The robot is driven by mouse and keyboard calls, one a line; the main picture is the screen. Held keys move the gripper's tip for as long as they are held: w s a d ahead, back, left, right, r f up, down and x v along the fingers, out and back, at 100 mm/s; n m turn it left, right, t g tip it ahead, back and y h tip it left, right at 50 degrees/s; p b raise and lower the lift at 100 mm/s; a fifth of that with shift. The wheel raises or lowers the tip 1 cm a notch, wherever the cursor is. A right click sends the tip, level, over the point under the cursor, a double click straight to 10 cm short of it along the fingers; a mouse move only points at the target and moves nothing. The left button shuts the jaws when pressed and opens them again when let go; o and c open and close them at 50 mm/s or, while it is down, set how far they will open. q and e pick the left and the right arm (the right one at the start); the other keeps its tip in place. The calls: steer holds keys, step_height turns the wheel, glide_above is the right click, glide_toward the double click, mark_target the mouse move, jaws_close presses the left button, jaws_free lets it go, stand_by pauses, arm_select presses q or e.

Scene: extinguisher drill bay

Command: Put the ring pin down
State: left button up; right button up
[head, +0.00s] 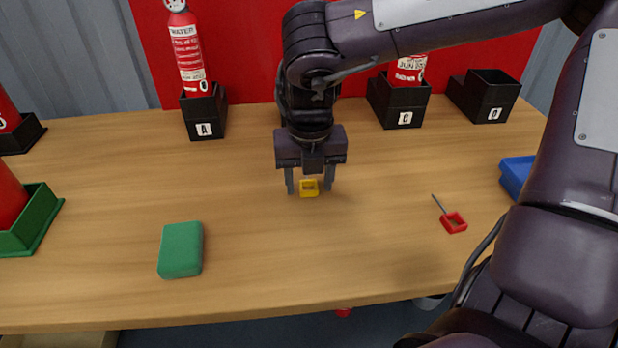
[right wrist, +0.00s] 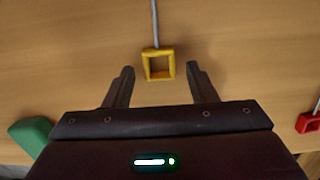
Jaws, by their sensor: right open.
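A ring pin with a square yellow ring (head: 309,188) lies on the wooden table, near its middle. In the right wrist view the yellow ring (right wrist: 159,65) shows with its grey pin pointing away from the gripper. My right gripper (head: 310,190) points down over it, with one finger on each side of the ring. The fingers are open, with a gap to the ring on both sides in the right wrist view (right wrist: 160,70). A second ring pin, with a red ring (head: 454,222), lies on the table to the right. My left gripper is not in view.
A green block (head: 181,250) lies at the front left. Black holders marked A (head: 205,115) and C (head: 399,105) hold extinguishers at the back. Another black holder (head: 486,93) looks empty. A blue tray (head: 516,176) is at right, a green holder (head: 38,222) at left.

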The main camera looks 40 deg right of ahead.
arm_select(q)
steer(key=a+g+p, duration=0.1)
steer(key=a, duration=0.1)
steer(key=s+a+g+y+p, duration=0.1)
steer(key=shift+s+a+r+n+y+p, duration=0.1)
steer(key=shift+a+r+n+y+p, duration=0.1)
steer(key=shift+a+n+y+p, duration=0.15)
arm_select(e)
step_height(320, 180, up, 12)
steer(key=s, duration=0.1)
steer(key=shift+a, duration=0.3)
steer(key=shift+f, duration=0.1)
